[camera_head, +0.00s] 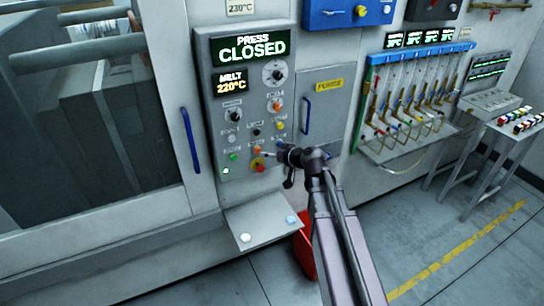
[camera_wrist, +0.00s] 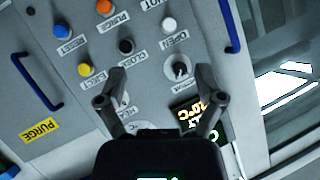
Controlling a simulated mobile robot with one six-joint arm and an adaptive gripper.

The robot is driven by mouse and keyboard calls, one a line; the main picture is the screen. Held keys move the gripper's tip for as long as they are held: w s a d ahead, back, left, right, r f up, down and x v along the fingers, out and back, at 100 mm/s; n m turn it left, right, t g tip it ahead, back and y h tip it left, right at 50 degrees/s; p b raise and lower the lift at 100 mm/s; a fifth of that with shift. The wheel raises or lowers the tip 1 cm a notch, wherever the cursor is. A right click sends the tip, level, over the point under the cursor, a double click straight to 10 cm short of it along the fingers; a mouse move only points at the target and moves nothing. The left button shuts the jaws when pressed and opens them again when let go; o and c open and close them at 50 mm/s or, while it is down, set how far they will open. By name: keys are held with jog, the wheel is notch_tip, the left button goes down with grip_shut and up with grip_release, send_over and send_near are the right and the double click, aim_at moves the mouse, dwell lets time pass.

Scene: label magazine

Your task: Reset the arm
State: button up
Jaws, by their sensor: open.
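My gripper (camera_head: 272,154) is at the end of my arm, in front of the lower right part of the machine's control panel (camera_head: 205,60). In the wrist view my gripper (camera_wrist: 160,75) has its two fingers spread apart, with nothing between them. Panel buttons and a knob show beyond the fingers, and the panel looks turned in this view. I cannot tell whether the fingertips touch the panel. My arm reaches up from the bottom of the head view and hides part of the floor and a red bin.
The panel display (camera_head: 252,48) reads PRESS CLOSED. A blue door handle (camera_head: 190,140) is left of the panel. A small shelf (camera_head: 255,228) juts out below. The red bin (camera_head: 304,250) stands by my arm. A blue-topped rack (camera_head: 420,50) and side table (camera_head: 510,135) are right.

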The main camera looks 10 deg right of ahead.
dwell(0.4)
jog(key=s+d+f+g+h+b, duration=0.2)
jog(key=s+f+g, duration=0.1)
jog(key=s+f, duration=0.3)
jog(key=s+d+f+m+g+h+b, duration=0.1)
jog(key=s+d+f+g+h+b, duration=0.1)
jog(key=s+f, duration=0.4)
jog(key=s+d+f+m+g+h+b, duration=0.1)
jog(key=s+d+f+g+h+b, duration=0.1)
jog(key=s, duration=0.8)
notch_tip(320, 180, down, 4)
jog(key=g+h+b, duration=0.1)
jog(key=g+h, duration=0.1)
jog(key=g, duration=0.1)
